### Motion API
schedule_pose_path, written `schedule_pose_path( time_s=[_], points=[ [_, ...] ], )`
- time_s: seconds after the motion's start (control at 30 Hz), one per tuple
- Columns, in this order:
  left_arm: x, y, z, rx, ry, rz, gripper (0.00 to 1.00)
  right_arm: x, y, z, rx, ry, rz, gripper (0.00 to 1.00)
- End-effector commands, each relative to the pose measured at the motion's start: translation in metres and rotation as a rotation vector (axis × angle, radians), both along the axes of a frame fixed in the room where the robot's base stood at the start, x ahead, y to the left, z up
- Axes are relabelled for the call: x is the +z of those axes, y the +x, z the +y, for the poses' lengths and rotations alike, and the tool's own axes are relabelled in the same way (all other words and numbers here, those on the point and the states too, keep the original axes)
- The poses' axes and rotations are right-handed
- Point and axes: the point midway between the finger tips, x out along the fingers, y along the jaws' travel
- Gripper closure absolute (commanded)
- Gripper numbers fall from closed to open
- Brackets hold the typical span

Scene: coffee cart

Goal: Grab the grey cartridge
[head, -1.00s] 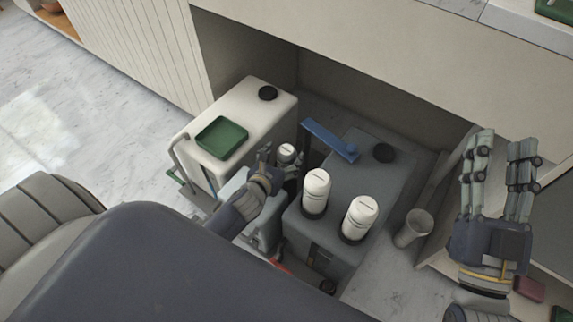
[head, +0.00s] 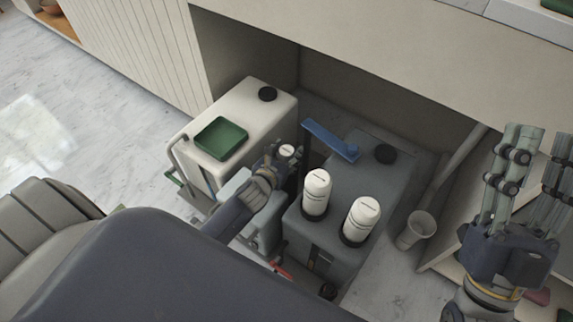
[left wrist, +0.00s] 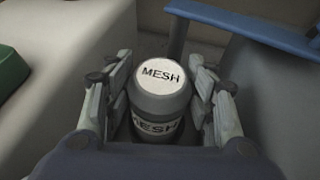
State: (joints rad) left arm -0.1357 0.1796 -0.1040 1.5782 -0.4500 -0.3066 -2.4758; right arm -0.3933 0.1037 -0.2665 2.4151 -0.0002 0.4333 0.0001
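The grey cartridge (left wrist: 160,100) has a pale cap and dark MESH lettering. It stands upright between the fingers of my left gripper (left wrist: 163,85) in the left wrist view. The fingers flank it closely on both sides and look open, with small gaps beside it. In the head view my left gripper (head: 281,158) is at this cartridge, whose pale cap (head: 287,150) shows; the fingers and hand hide most of its body. My right gripper (head: 530,180) is open and empty at the right, far from the cartridge.
Two white cartridges (head: 317,185) (head: 361,215) stand on the dark grey tank (head: 345,180). A white tank (head: 240,120) with a green tray (head: 221,138) is to the left. A grey cup (head: 416,230) stands at the right.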

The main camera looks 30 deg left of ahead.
Motion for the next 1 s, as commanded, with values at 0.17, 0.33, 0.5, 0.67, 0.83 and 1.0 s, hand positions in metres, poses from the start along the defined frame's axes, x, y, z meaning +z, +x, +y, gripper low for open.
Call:
schedule_pose_path(
  time_s=[0.17, 0.33, 0.5, 0.67, 0.83, 1.0],
  points=[
    [0.0, 0.0, 0.0, 0.0, 0.0, 0.0, 1.0, 0.0, 0.0, 0.0, 0.0, 0.0, 0.001, 0.6],
    [0.001, 0.0, 0.0, -0.001, 0.0, -0.002, 1.0, 0.0, 0.0, 0.0, 0.0, 0.0, 0.001, 0.6],
    [0.002, 0.0, 0.0, -0.001, 0.0, -0.002, 1.0, 0.0, 0.001, 0.0, 0.0, -0.002, 0.006, 0.6],
    [0.007, 0.001, 0.0, -0.001, 0.001, -0.003, 1.0, -0.006, 0.009, 0.001, -0.004, -0.017, 0.057, 0.6],
    [0.015, 0.001, 0.0, -0.002, 0.002, -0.004, 1.0, -0.019, 0.023, 0.003, -0.009, -0.046, 0.154, 0.6],
    [0.024, 0.001, 0.0, -0.001, 0.001, -0.003, 1.0, -0.037, 0.038, 0.005, -0.015, -0.08, 0.272, 0.6]
  ],
)
